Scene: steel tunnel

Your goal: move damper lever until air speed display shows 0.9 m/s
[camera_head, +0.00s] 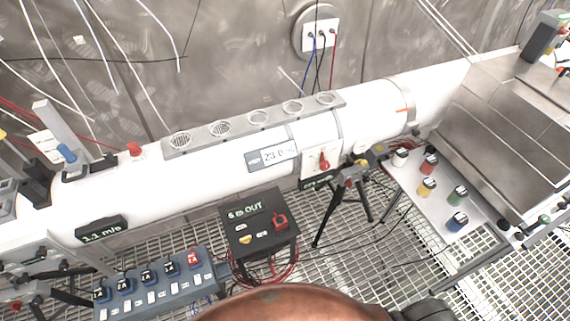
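A long white duct (200,185) runs across the view from lower left to upper right. A dark display (101,232) on its left front reads about 1.1 m/s in green; the small digits are hard to read. A red lever (323,160) sits on a white plate on the duct's front, right of the middle. A blue-handled lever (66,153) stands at the duct's left end. I cannot tell for certain which one is the damper lever. Neither of my grippers is in view, and nothing touches either lever.
A black box (259,229) marked "OUT" with a red switch and a blue-grey switch panel (157,287) stand in front of the duct. A pale board (437,205) with coloured knobs is at right. Loose cables cross the grating.

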